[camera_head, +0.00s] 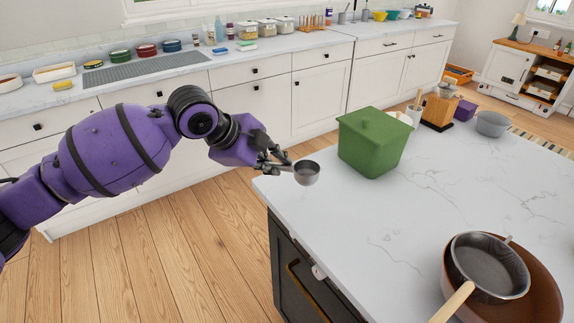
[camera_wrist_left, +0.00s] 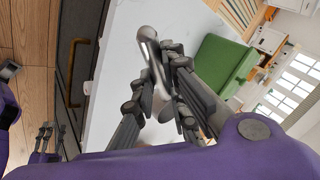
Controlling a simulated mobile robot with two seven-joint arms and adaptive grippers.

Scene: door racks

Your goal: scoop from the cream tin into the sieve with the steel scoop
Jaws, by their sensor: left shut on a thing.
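My left gripper (camera_head: 276,162) is shut on the handle of the steel scoop (camera_head: 307,174). The scoop's round cup is held above the near left corner of the island, left of the green box. In the left wrist view the scoop (camera_wrist_left: 150,48) shows between the fingers (camera_wrist_left: 163,85). The sieve (camera_head: 487,265), with a wooden handle, rests on a brown bowl at the lower right. Pale containers stand on the back counter, but I cannot tell which is the cream tin. My right gripper (camera_wrist_left: 48,138) seems partly visible in the left wrist view; its jaws are unclear.
A green lidded box (camera_head: 371,145) stands on the island (camera_head: 400,215) right of the scoop. A wooden block (camera_head: 439,113) and a grey bowl (camera_head: 492,124) stand behind it. The marble between box and brown bowl (camera_head: 545,290) is clear. Several coloured tins line the back counter.

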